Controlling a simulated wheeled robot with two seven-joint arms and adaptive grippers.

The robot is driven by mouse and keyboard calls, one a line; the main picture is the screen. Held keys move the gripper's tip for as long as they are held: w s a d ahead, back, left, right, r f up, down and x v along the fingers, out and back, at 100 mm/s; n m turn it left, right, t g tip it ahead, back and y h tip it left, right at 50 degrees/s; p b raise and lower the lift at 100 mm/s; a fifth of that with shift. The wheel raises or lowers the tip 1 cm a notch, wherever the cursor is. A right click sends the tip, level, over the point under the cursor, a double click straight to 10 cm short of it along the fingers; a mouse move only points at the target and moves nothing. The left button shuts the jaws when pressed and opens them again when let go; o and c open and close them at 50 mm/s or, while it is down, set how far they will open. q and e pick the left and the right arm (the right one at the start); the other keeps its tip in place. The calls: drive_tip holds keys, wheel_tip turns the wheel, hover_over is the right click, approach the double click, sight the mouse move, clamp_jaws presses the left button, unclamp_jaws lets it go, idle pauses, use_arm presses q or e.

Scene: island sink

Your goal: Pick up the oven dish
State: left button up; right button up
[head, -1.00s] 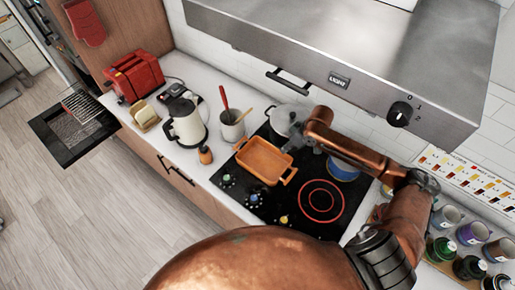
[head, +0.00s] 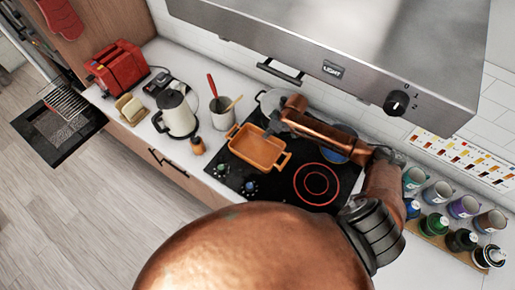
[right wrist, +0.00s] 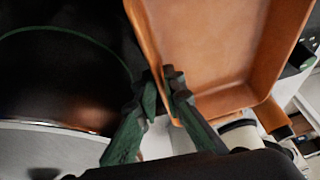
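The oven dish (head: 257,152) is an orange-brown rectangular pan with a handle at each end. In the head view it is on the left part of the black cooktop (head: 318,205), and I see no clear lift. My right gripper (head: 275,127) is at its back edge, partly hidden by my arm. In the right wrist view the dish (right wrist: 215,50) fills the upper right. The fingers of the right gripper (right wrist: 163,92) are close together with the dish's wall between them, one inside and one outside. My left gripper is not in view.
A pot (head: 272,100) and a blue pan (head: 342,140) stand behind on the cooktop. A kettle (head: 178,115), a utensil crock (head: 222,113) and an orange-capped bottle (head: 197,146) are to the left. Several jars stand right. The range hood (head: 330,45) overhangs.

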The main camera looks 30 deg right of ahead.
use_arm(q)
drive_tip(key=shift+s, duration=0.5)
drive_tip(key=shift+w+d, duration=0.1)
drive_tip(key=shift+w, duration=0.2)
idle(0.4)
